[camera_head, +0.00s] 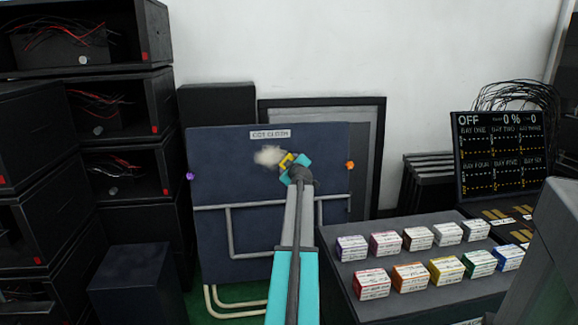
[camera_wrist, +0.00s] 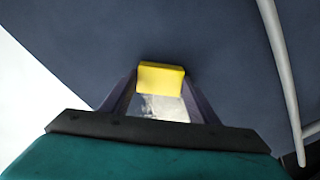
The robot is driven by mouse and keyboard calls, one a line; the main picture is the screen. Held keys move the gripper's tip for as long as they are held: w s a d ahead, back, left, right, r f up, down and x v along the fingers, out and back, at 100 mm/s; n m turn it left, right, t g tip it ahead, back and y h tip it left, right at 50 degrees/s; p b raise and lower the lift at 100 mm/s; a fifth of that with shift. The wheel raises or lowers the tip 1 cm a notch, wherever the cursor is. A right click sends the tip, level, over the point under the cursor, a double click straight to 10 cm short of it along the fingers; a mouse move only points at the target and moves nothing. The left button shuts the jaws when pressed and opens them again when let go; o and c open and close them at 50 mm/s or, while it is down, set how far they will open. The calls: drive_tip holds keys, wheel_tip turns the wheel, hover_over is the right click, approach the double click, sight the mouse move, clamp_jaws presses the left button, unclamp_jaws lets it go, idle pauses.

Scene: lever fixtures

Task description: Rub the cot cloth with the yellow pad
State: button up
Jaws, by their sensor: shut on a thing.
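The cot cloth (camera_head: 225,175) is a dark blue upright panel labelled "COT CLOTH", with a pale smudge (camera_head: 268,156) on its upper middle. My gripper (camera_head: 288,163) is in front of the panel, just right of the smudge. It is shut on the yellow pad (camera_wrist: 161,77), which sits between the fingertips in the wrist view. The pad (camera_head: 286,160) is partly hidden by my gripper in the head view. A pale patch shows between the fingers in the wrist view. I cannot tell whether the pad touches the cloth.
Grey rails (camera_head: 230,230) cross the panel's lower part. Black racks with red wires (camera_head: 115,110) stand at the left. A dark counter with several labelled boxes (camera_head: 408,278) is at the right, with a display board (camera_head: 500,155) behind it. A dark box (camera_head: 130,282) stands front left.

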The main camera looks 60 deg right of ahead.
drive_tip(key=shift+d+r, duration=0.1)
drive_tip(key=shift+d, duration=0.05)
drive_tip(key=shift+r, duration=0.75)
drive_tip(key=shift+w, duration=0.1)
drive_tip(key=shift+w+a+p, duration=0.25)
drive_tip(key=shift+w+a, duration=0.25)
drive_tip(key=shift+w, duration=0.25)
drive_tip(key=shift+w+a+p, duration=0.2)
drive_tip(key=shift+w+a, duration=0.25)
drive_tip(key=shift+w, duration=0.3)
drive_tip(key=shift+w, duration=0.1)
drive_tip(key=shift+w+a+p, duration=0.6)
drive_tip(key=shift+w+a, duration=0.5)
drive_tip(key=shift+w, duration=0.2)
drive_tip(key=shift+f, duration=0.1)
